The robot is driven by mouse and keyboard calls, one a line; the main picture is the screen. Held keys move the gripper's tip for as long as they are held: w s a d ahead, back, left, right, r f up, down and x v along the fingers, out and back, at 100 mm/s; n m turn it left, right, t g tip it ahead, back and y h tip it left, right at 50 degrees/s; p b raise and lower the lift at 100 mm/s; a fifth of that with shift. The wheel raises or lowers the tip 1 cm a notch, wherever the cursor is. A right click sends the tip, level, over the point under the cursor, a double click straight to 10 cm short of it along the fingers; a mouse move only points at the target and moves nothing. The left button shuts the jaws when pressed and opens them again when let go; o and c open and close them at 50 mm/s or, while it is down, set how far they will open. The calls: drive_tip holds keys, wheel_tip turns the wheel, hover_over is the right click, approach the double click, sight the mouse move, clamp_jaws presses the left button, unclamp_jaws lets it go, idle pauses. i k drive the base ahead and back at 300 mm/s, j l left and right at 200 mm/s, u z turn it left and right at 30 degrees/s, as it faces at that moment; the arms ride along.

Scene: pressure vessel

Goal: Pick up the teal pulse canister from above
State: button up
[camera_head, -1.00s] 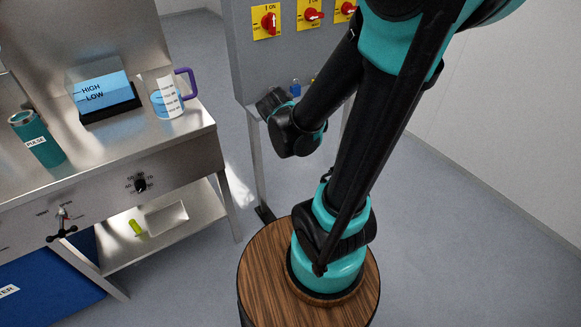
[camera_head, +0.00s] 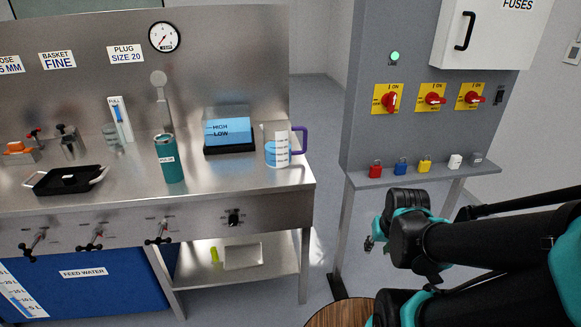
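The teal pulse canister (camera_head: 169,160) stands upright on the steel counter (camera_head: 225,190), near its front edge, with a white label on its side. My gripper (camera_head: 376,240) shows at the end of my black and teal arm, to the right of the counter and well apart from the canister. The gripper is small and partly hidden by the arm's end links, so I cannot tell whether its fingers are open or shut. Nothing shows in it.
A blue HIGH/LOW block on a black tray (camera_head: 230,149) and a measuring jug with a purple handle (camera_head: 277,146) stand right of the canister. A black pan (camera_head: 68,181) lies to its left. Several padlocks sit on a grey shelf (camera_head: 420,179).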

sight(165, 143)
drive_tip(key=u, duration=1.4)
